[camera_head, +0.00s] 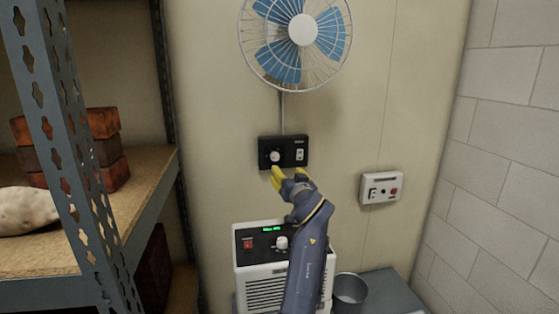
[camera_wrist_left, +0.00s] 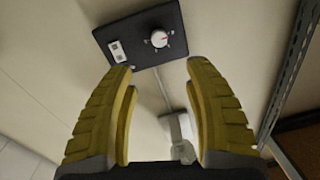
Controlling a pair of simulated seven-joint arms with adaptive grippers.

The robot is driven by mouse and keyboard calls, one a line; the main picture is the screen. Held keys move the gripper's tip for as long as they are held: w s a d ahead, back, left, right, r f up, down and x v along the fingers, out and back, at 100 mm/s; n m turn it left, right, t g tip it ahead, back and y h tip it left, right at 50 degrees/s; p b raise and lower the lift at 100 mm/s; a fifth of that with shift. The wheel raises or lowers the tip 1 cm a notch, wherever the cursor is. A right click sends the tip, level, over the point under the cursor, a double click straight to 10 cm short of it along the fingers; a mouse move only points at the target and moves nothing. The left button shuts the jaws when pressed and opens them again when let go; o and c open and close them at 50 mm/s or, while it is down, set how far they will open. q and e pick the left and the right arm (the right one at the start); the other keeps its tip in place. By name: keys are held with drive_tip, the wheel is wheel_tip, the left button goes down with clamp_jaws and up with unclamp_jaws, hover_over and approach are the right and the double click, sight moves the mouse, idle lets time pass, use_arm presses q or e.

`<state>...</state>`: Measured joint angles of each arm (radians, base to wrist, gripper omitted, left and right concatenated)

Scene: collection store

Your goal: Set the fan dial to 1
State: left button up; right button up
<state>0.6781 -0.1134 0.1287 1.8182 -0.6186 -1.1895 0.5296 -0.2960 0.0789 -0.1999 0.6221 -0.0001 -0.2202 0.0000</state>
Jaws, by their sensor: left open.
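The fan dial (camera_head: 275,156) is a white round knob on a black wall panel (camera_head: 287,162), below the blue-bladed fan (camera_head: 303,30). In the left wrist view the dial (camera_wrist_left: 159,39) shows a red mark near its top and small marks around it. The marks are too small to read. My left gripper (camera_head: 280,175) has yellow fingers and is just below the panel. In the left wrist view its fingers (camera_wrist_left: 158,75) are spread and empty, with the dial beyond their tips, apart from them. My right gripper is not in view.
A white unit with its own knob and green display (camera_head: 272,231) stands below. A white wall box (camera_head: 381,187) is to the right. A grey bucket (camera_head: 350,288) stands beside the unit. A metal shelf (camera_head: 150,205) with red bricks (camera_head: 103,125) is on the left.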

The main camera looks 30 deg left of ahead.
sight(275, 158)
use_arm(q)
drive_tip(key=x, duration=1.4)
drive_tip(key=shift+w+a, duration=0.25)
drive_tip(key=shift+w, duration=0.1)
clamp_jaws()
